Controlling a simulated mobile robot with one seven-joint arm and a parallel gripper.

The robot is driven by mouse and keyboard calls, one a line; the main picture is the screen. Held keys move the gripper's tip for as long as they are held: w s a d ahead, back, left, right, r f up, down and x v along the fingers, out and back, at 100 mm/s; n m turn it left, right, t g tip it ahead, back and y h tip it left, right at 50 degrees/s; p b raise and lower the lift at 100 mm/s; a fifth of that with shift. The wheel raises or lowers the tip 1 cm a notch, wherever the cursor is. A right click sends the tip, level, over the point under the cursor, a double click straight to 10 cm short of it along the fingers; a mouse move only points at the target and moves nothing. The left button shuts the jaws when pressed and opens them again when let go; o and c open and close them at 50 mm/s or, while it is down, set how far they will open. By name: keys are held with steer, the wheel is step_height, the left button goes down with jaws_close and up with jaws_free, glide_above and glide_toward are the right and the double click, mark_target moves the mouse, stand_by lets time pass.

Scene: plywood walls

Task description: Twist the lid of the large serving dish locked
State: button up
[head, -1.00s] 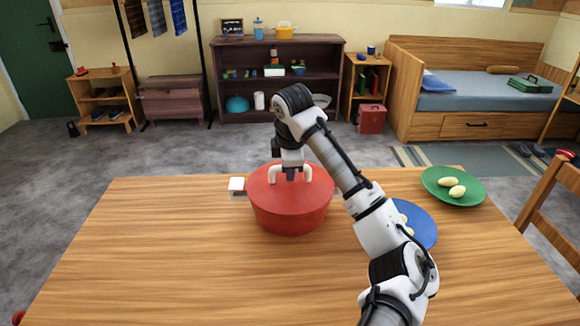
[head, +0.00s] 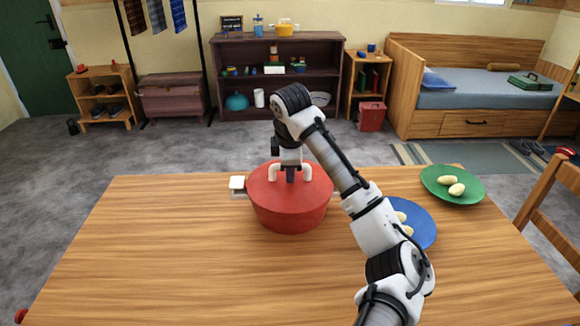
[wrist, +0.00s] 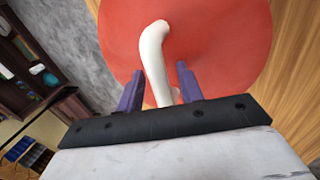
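The large serving dish (head: 290,213) is red and round and stands at the middle of the table's far part. Its red lid (head: 262,183) is on it and carries a white arched handle (head: 274,173). My gripper (head: 290,176) is over the lid's centre, pointing down at the handle. In the wrist view, my gripper's purple fingers (wrist: 160,78) are apart, one on each side of the white handle (wrist: 152,50). A gap shows between the handle and the right fingertip. The lid (wrist: 220,40) fills much of that view. My wrist hides part of the handle in the head view.
A blue plate (head: 424,232) with pale oval items is to the right, partly behind my arm. A green plate (head: 470,192) with similar items is farther right. The table's left and front (head: 170,260) are clear.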

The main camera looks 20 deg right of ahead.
steer(key=shift+o, duration=0.3)
steer(key=shift+r, duration=0.1)
steer(key=v, duration=1.3)
steer(key=shift+s+r, duration=0.15)
steer(key=shift+r, duration=0.2)
steer(key=shift+f, duration=0.1)
